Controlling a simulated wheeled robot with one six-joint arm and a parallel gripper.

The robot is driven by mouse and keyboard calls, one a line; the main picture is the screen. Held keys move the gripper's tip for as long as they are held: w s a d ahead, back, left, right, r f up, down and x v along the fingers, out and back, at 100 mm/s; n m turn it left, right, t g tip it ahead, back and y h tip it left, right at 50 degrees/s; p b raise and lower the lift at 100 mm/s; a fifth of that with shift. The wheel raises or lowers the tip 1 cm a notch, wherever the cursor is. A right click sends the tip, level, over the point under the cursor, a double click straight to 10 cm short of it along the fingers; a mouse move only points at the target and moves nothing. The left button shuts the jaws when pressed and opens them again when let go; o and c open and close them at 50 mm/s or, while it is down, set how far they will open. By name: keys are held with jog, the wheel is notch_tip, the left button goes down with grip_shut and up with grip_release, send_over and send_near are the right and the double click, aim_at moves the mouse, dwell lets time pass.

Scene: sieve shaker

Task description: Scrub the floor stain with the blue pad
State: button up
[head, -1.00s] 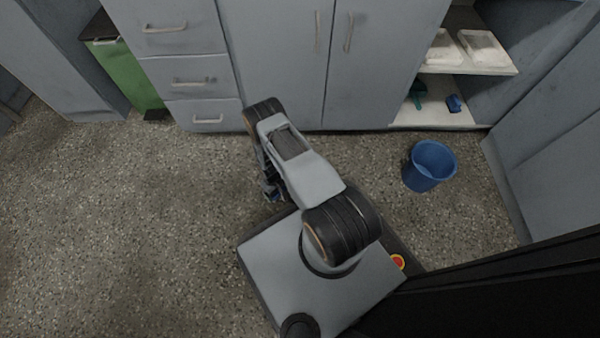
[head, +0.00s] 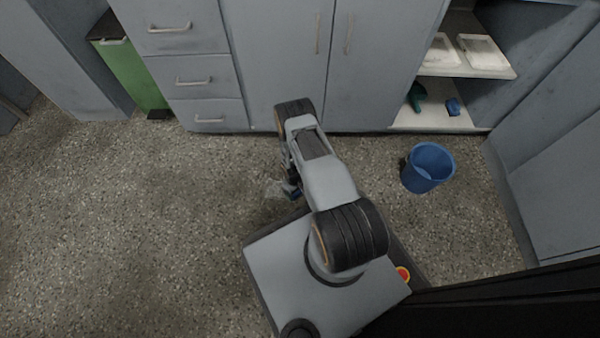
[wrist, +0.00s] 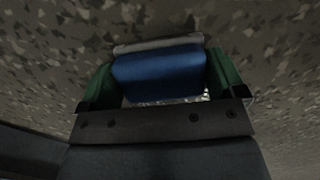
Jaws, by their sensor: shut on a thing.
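The blue pad (wrist: 160,75) is in my gripper (wrist: 158,85), between its two green fingers, in the wrist view. It has a pale grey layer along its far edge. In the head view my gripper (head: 291,190) is low at the floor, mostly hidden under my arm. A faint pale patch (head: 274,190), which looks like the stain, shows on the floor just left of it. I cannot tell whether the pad touches the floor or how much of the patch lies under the arm.
A blue bucket (head: 428,168) stands on the floor to the right. Grey cabinets (head: 275,60) line the back, with a green bin (head: 137,75) at left. An open shelf (head: 433,117) holds a teal item (head: 417,96) and a small blue item (head: 453,106). The floor at left is clear.

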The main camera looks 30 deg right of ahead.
jog(key=shift+d+r+p, duration=0.25)
jog(key=shift+r+p, duration=0.45)
jog(key=shift+r, duration=0.5)
jog(key=shift+s+a+r+p, duration=0.1)
jog(key=shift+r+p, duration=1.9)
jog(key=shift+r, duration=0.8)
